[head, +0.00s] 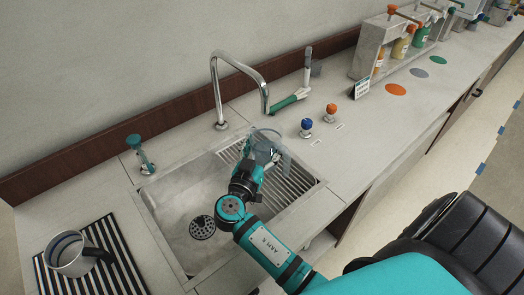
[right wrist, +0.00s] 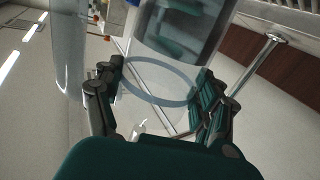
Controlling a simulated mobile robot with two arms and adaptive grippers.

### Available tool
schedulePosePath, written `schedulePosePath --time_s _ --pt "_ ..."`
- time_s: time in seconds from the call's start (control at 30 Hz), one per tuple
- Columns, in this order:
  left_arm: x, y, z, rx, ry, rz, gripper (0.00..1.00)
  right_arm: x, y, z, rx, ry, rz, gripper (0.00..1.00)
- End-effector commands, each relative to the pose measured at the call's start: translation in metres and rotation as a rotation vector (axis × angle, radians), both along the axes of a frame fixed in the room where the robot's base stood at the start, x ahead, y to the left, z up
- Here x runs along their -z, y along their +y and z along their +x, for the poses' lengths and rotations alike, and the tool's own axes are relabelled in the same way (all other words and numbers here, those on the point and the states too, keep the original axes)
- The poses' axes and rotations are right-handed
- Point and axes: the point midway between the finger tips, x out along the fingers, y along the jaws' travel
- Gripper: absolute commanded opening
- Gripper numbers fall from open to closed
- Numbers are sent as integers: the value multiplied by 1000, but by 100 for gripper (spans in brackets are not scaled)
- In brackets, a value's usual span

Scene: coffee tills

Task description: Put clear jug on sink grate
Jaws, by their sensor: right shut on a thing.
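The clear jug (head: 266,146) is see-through and hard to make out against the counter. It appears over the back part of the slatted sink grate (head: 294,184), below the faucet; I cannot tell whether it touches the grate. My right gripper (head: 255,165) is shut on the jug, and my arm hides part of the sink. In the right wrist view, the jug (right wrist: 182,35) stands between the two fingers of my right gripper (right wrist: 158,98), with a pale ring at its near end. My left gripper is not in view.
The chrome faucet (head: 217,85) arches close behind the jug. A blue knob (head: 307,124) and an orange knob (head: 331,109) stand right of the sink. A metal pitcher (head: 68,258) sits on a striped mat (head: 125,262) at left. The basin with its drain (head: 202,227) is empty.

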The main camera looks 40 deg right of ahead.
Motion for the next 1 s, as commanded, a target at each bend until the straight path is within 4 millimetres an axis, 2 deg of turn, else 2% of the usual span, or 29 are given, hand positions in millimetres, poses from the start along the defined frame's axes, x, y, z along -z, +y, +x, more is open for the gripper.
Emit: schedulePosePath --time_s 0.07,0.17,0.3,0.4,0.77,0.8,0.97,1.0 --pt "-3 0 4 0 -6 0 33 0 -1 5 0 -1 -2 26" --pt "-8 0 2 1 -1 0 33 10 -1 5 0 5 -3 26" --pt "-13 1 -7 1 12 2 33 28 0 6 -1 3 -3 26" --pt "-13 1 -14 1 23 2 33 34 -1 5 -1 0 -2 26" --pt "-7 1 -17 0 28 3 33 39 -1 5 -1 -2 -1 26" --pt "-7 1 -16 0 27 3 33 39 0 5 -1 -1 1 76" --pt "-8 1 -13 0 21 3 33 38 0 5 -1 1 1 96" --pt "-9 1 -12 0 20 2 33 38 0 5 -1 1 1 96"
